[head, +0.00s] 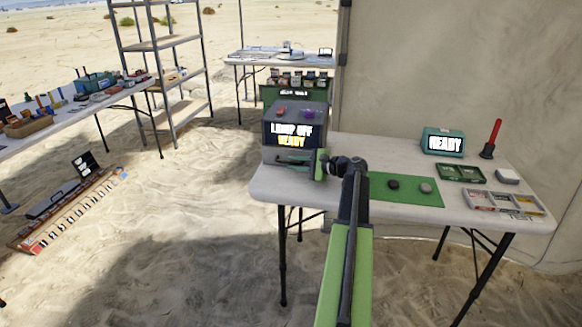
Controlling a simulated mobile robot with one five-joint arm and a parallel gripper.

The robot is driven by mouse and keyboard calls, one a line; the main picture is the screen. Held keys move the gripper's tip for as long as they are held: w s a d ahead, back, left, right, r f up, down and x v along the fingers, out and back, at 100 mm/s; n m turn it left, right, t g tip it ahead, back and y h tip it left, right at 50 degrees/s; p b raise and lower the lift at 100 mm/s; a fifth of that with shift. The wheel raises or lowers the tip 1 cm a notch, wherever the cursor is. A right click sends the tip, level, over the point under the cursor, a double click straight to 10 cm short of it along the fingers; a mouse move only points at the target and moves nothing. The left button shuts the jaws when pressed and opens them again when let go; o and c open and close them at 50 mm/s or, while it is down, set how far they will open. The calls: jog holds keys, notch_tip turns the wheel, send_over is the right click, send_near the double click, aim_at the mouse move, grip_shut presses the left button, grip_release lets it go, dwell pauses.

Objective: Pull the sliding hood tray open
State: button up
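The hood (294,124) is a grey box at the left end of the near white table, with a lit screen reading "LAMP OFF" and "READY". Low on its front is a dark slot with a dark green bar, which looks like the sliding tray (293,161). The tray seems to be in under the hood. My gripper (334,163) is at the hood's right front corner, right of the tray. A light green piece beside it may be part of it. The fingertips are small and dark, so I cannot tell their opening or any contact.
Right of my arm lie a green mat (408,189) with dark and grey stones, a READY display (443,143), green trays (461,173), a sectioned tray (503,202) and a red-handled tool (492,138). Open sand lies left of the table. A canvas wall (460,60) stands behind.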

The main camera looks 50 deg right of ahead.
jog(key=shift+x, duration=0.95)
grip_shut()
dwell(0.7)
